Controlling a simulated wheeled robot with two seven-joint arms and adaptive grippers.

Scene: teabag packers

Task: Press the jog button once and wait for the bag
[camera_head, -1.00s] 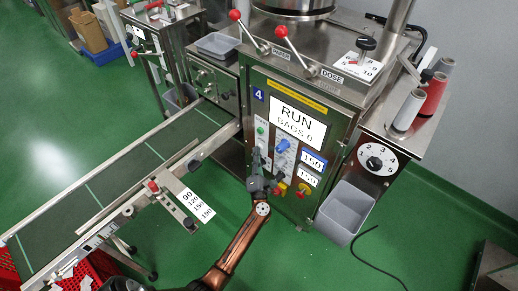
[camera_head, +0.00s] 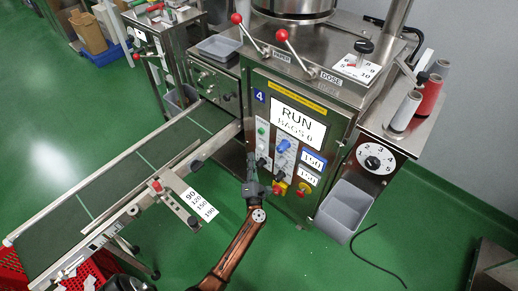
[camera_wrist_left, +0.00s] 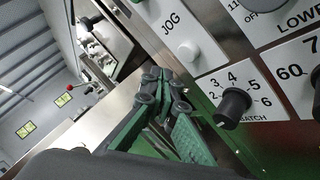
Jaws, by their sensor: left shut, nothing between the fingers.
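The white round jog button (camera_wrist_left: 187,51) sits beside its JOG label on the machine panel in the left wrist view. My left gripper (camera_wrist_left: 163,83) is shut and empty, with its fingertips just below and left of the button in that view and apart from it. In the head view my left gripper (camera_head: 251,160) is upright at the left edge of the control panel (camera_head: 275,153). The jog button is too small to make out there. The screen (camera_head: 296,120) reads RUN, BAGS 0.
The green conveyor belt (camera_head: 115,182) with pale cross lines runs down left from the machine. A black batch knob (camera_wrist_left: 234,104) sits right of my fingertips in the wrist view. A grey bin (camera_head: 344,208) hangs at the right. Red crates stand at lower left.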

